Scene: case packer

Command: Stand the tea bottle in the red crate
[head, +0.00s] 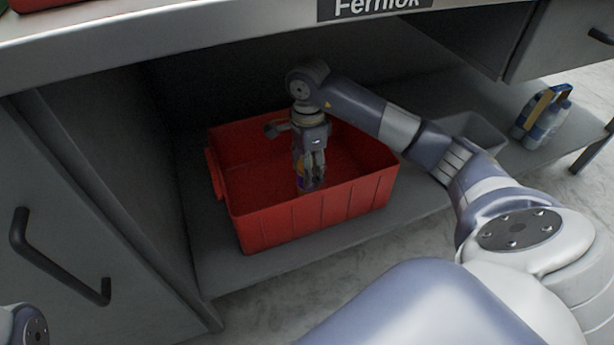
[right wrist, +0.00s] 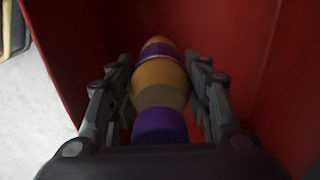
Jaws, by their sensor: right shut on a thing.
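The red crate (head: 315,212) stands on the lower shelf under the counter. My right gripper (head: 311,178) reaches down inside it, near the middle. It is shut on the tea bottle (right wrist: 160,82), which has an orange-brown body, a purple band and a purple cap toward the camera. In the head view most of the bottle is hidden by the fingers and the crate's front wall. The red crate's wall (right wrist: 236,35) shows close around the bottle in the right wrist view. I cannot tell whether the bottle touches the crate floor. My left gripper is not in view.
A grey bin (head: 480,130) stands on the shelf to the right of the crate, partly behind my right arm. A pack of bottles (head: 545,118) stands further right. A cabinet door with a dark handle (head: 60,262) is at the left. The counter edge (head: 170,38) hangs above.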

